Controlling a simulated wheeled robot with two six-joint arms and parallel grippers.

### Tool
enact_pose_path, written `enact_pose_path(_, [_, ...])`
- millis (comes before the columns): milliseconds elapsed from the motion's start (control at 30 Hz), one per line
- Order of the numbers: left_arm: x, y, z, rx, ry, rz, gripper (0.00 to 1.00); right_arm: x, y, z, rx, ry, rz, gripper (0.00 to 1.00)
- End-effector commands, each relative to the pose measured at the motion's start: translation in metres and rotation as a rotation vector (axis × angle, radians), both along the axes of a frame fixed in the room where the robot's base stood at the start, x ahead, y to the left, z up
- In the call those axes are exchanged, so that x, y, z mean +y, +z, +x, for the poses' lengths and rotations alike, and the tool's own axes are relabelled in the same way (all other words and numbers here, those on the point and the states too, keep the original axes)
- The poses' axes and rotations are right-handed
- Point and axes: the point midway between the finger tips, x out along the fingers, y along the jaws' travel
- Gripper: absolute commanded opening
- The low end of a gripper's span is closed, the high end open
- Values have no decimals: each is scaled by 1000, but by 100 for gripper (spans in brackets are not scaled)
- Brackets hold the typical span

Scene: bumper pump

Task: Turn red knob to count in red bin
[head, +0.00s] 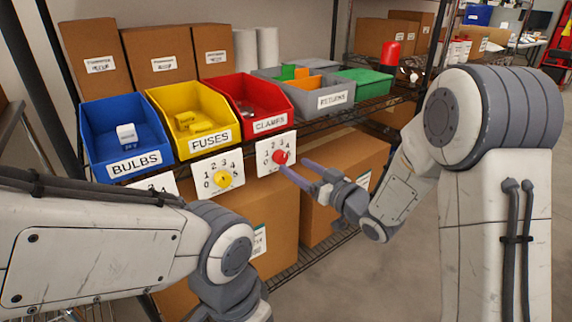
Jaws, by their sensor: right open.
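The red knob (281,157) sits on a white dial plate (264,160) marked 0 to 4, on the shelf front below the red bin. Its pointer setting is too small to read. The red bin (229,84), labelled CLAMPS, holds some small dark grey items (250,108); I cannot count them clearly. My right gripper (294,168) is open, its fingers reaching from the right toward the red knob, with the tips just below and right of it. I cannot tell whether they touch it. My left arm crosses the lower left, its fingers out of sight.
A blue BULBS bin (95,108) and a yellow FUSES bin (158,97) stand left of the red bin, the yellow knob (222,179) below. A grey RETURNS bin (345,90) stands right. Cardboard boxes (345,165) fill the lower shelf. A red beacon (390,52) stands behind.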

Motion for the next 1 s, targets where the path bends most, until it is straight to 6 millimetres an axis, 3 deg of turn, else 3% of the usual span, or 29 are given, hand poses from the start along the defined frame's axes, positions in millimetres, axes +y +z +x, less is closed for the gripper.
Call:
enact_pose_path(300, [0, -9, 0, 0, 0, 0, 50, 29, -1, 35, 0, 0, -1, 76])
enact_pose_path(667, [0, -9, 0, 0, 0, 0, 50, 32, -1, 40, 2, -1, -1, 76])
enact_pose_path(867, [0, -9, 0, 0, 0, 0, 50, 32, -1, 39, 2, -1, -1, 3])
enact_pose_path(1000, [0, -10, 0, 0, 0, 0, 50, 32, -1, 39, 0, -1, -3, 0])
